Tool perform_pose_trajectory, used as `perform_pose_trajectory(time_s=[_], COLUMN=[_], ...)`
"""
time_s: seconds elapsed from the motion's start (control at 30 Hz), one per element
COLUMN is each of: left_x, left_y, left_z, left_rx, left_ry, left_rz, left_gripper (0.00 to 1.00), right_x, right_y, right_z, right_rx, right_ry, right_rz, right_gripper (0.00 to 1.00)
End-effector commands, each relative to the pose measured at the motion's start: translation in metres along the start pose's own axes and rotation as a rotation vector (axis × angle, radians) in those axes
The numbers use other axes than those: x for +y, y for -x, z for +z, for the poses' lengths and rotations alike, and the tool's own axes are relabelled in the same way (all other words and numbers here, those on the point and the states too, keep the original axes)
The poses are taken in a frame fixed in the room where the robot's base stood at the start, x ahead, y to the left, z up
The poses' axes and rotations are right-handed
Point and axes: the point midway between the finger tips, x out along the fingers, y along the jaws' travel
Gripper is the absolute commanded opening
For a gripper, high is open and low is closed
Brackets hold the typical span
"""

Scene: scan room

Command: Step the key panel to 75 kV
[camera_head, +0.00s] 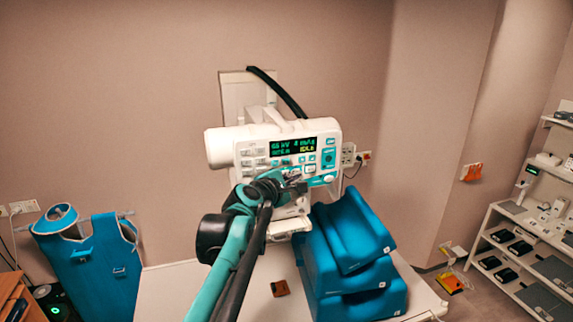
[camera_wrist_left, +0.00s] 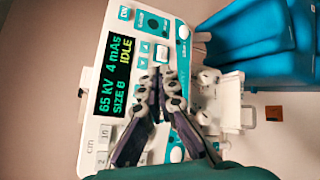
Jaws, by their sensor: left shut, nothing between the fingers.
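The key panel (camera_head: 290,164) is the front of a white X-ray head, and it fills the left half of the left wrist view (camera_wrist_left: 112,48). Its display (camera_head: 293,146) is lit. In the left wrist view the display (camera_wrist_left: 116,78) reads 65 kV, 4 mAs, SIZE 8 and IDLE. Keys with small arrows (camera_wrist_left: 145,47) lie beside the display. My left gripper (camera_head: 294,182) is in front of the panel's lower part, shut and empty. In the left wrist view its fingertips (camera_wrist_left: 163,82) hide some keys; I cannot tell whether they touch. My right gripper is not in view.
Blue stacked cushions (camera_head: 350,262) stand on the white table (camera_head: 185,285), right of my left arm. A small orange-brown item (camera_head: 280,288) lies on the table. A blue apron (camera_head: 95,265) stands at left. Shelves (camera_head: 525,235) with devices are at right.

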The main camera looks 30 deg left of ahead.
Motion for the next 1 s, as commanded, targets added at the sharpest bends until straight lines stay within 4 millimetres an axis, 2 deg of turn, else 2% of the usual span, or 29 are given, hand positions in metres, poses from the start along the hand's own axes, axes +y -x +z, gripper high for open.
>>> perform_pose_trajectory(time_s=[0.2,0.4,1.0], left_x=[0.016,0.028,0.032], left_y=[-0.023,-0.037,-0.044], left_z=[-0.018,-0.028,-0.032], left_rx=[0.001,0.001,0.0], left_ry=[0.001,0.0,0.0], left_rz=[0.0,0.001,0.0], left_gripper=[0.0,0.0,0.0], right_x=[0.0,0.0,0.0], right_y=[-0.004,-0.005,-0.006], right_z=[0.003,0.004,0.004], right_rx=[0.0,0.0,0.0], right_ry=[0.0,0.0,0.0], right_rz=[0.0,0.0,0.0], right_gripper=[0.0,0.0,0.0])
